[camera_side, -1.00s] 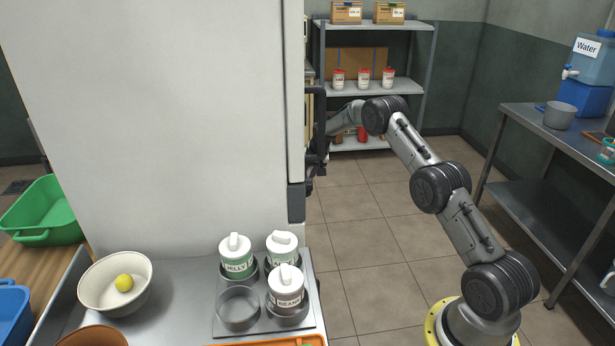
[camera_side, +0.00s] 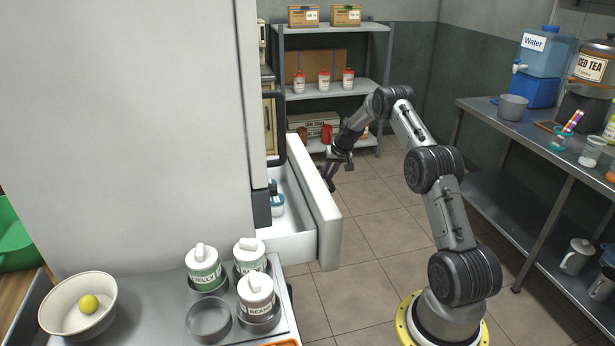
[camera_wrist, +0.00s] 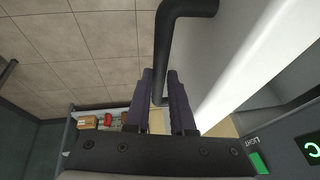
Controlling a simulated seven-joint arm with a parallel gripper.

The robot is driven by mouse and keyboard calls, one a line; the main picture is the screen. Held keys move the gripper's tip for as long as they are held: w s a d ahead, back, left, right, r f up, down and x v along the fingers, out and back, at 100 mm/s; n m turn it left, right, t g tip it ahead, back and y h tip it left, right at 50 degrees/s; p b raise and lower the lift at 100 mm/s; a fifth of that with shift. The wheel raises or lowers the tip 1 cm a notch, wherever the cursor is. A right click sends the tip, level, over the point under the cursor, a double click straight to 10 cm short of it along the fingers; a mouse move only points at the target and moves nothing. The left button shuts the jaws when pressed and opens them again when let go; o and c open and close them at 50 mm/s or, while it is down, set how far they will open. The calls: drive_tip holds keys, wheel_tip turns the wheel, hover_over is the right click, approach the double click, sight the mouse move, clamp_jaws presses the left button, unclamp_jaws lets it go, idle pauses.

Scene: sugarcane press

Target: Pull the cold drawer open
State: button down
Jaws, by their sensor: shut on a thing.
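The cold drawer (camera_side: 325,215) is a white drawer low in the tall white fridge cabinet (camera_side: 130,110). It stands well out from the cabinet, and blue-and-white containers (camera_side: 276,200) show inside it. My gripper (camera_side: 333,178) is at the outer side of the drawer front. In the wrist view its two dark fingers (camera_wrist: 161,100) are shut on the black drawer handle (camera_wrist: 180,12), a bent bar that runs between them. The white drawer front (camera_wrist: 240,70) is to the right of the handle there. In the side view the drawer front hides most of the handle.
A counter holds lidded jars (camera_side: 203,267) in a metal rack and a bowl (camera_side: 78,305) with a yellow ball. A steel shelf (camera_side: 330,90) stands behind. A steel table (camera_side: 540,130) is at the right. The tiled floor between is clear.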

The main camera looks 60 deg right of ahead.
drive_tip(key=s+d, duration=0.4)
drive_tip(key=s, duration=0.1)
drive_tip(key=shift+d, duration=0.4)
drive_tip(key=c, duration=0.8)
unclamp_jaws()
drive_tip(key=shift+w, duration=0.1)
drive_tip(key=shift+o, duration=0.2)
drive_tip(key=v, duration=1.3)
drive_tip(key=shift+s+r, duration=0.2)
drive_tip(key=shift+r, duration=0.15)
